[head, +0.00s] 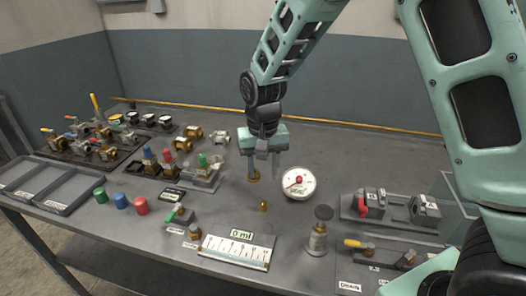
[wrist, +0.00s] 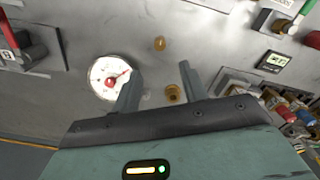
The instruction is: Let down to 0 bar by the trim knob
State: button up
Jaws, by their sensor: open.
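My gripper (head: 263,170) is open and empty, pointing down over the middle of the bench. Its two fingers also show in the wrist view (wrist: 158,78). A round white gauge (head: 298,183) with a red needle is just right of the fingers in the head view; it shows left of them in the wrist view (wrist: 105,77). Its figures are too small to read. A dark round knob (head: 323,212) tops a metal body at the front right; I cannot tell whether it is the trim knob. My gripper is apart from it.
One brass fitting (head: 253,176) is by the left finger, another (head: 263,205) nearer the front. Bare bench lies behind my gripper.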

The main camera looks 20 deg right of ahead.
notch_tip(320, 180, up, 5)
jog(key=shift+r, duration=0.2)
dwell(0.5)
jog(key=s+a+n, duration=0.3)
jog(key=s+n, duration=0.2)
jog(key=s, duration=0.8)
jog(key=s+a+n, duration=0.3)
jog(key=s+n, duration=0.1)
jog(key=s, duration=0.9)
jog(key=shift+s+r+n+y, duration=0.3)
jog(key=shift+s+r+n, duration=0.1)
jog(key=shift+r, duration=0.05)
